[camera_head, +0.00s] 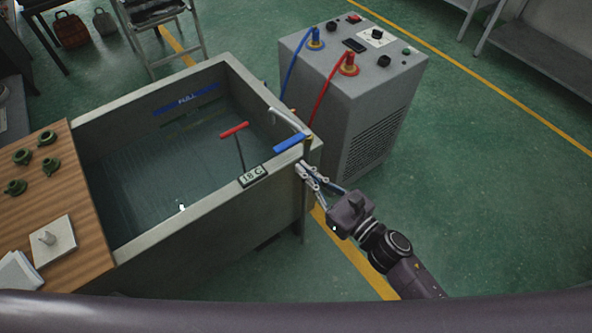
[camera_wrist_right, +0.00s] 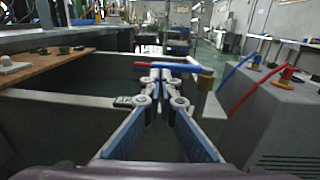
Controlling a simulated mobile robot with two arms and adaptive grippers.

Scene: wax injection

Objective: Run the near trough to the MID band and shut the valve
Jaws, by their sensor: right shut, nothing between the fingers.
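The grey trough (camera_head: 195,217) stands left of centre in the head view, with water in it. On its far inner wall is a blue band marked FULL (camera_head: 187,100); a fainter band lies lower, its lettering unreadable. A blue lever (camera_head: 289,142) sits at the trough's right corner beside a pale bent spout (camera_head: 286,119). A red T-handle (camera_head: 234,130) stands over the water. The lever also shows in the wrist view (camera_wrist_right: 187,67). My right gripper (camera_head: 303,170) is shut and empty, just outside the corner below the lever, apparently not touching it. My left gripper is out of view.
A small sign (camera_head: 253,176) sits on the near rim. A wooden board (camera_head: 75,195) with green pieces spans the left end. A grey machine (camera_head: 375,100) with red and blue hoses stands behind right. Green floor is open at right.

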